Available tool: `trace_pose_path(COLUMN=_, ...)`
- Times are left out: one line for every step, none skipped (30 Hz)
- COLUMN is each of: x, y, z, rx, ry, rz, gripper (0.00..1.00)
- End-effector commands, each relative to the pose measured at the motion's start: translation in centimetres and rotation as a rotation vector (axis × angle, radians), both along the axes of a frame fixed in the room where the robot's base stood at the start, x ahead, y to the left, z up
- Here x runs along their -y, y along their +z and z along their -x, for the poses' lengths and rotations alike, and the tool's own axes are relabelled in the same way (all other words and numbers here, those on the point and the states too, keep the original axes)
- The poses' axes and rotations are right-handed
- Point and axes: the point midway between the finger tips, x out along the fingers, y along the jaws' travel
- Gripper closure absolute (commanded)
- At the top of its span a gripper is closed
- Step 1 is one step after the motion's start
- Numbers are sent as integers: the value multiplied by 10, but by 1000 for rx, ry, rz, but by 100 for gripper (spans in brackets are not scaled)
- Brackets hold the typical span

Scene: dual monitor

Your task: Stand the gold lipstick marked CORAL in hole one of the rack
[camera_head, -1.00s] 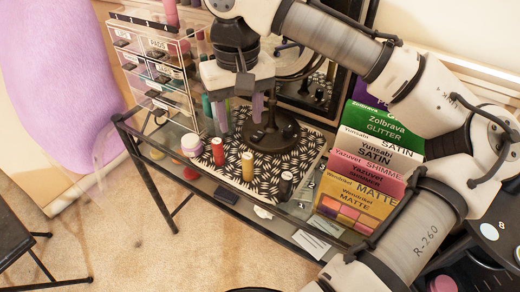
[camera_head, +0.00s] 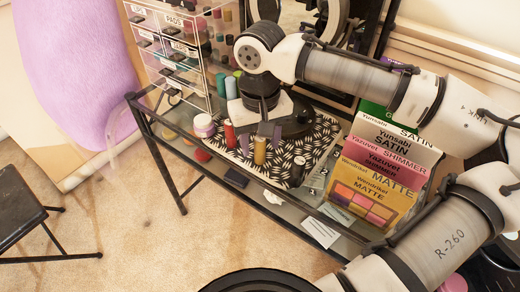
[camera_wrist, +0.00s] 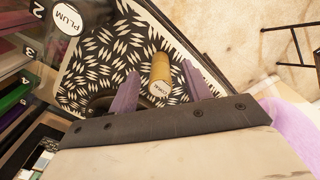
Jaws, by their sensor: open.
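The gold lipstick (camera_head: 260,151) stands upright on the black-and-white patterned mat. Hole one is not visible.
A red lipstick (camera_head: 229,134) stands left of the gold one and a black one (camera_head: 297,171) right. A jar (camera_head: 204,126) stands farther left. Palette boxes (camera_head: 385,165) stand right, the clear drawer unit (camera_head: 180,55) back left. A round PLUM label (camera_wrist: 67,18) shows near the numbered strip.

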Motion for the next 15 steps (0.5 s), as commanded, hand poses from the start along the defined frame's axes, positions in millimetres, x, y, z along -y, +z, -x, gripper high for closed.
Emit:
trace_pose_path(x=0, y=-8, z=0, rx=0, ry=0, rz=2, gripper=51)
trace_pose_path(x=0, y=-12, z=0, rx=-1, ry=0, rz=1, gripper=51)
trace_pose_path(x=0, y=-15, z=0, rx=-1, ry=0, rz=0, gripper=51)
trace_pose_path(x=0, y=-17, z=0, rx=-1, ry=1, rz=0, gripper=51)
trace_pose_path(x=0, y=-18, z=0, rx=-1, ry=1, rz=0, gripper=51)
trace_pose_path(x=0, y=-19, z=0, rx=-1, ry=1, rz=0, gripper=51)
trace_pose_path(x=0, y=-19, z=0, rx=0, ry=1, rz=0, gripper=51)
trace_pose_path(x=0, y=-19, z=0, rx=0, ry=1, rz=-1, gripper=51)
trace_pose_path(x=0, y=-19, z=0, rx=0, ry=1, rz=-1, gripper=51)
trace_pose_path(x=0, y=-19, z=0, rx=0, ry=1, rz=-1, gripper=51)
trace_pose_path(x=0, y=-19, z=0, rx=0, ry=1, rz=-1, gripper=51)
trace_pose_path(x=0, y=-19, z=0, rx=0, ry=0, rz=-1, gripper=51)
trace_pose_path(x=0, y=-19, z=0, rx=0, ry=0, rz=-1, gripper=55)
trace_pose_path(x=0, y=-19, z=0, rx=0, ry=0, rz=-1, gripper=59)
trace_pose_path(x=0, y=-19, z=0, rx=0, ry=0, rz=-1, gripper=65)
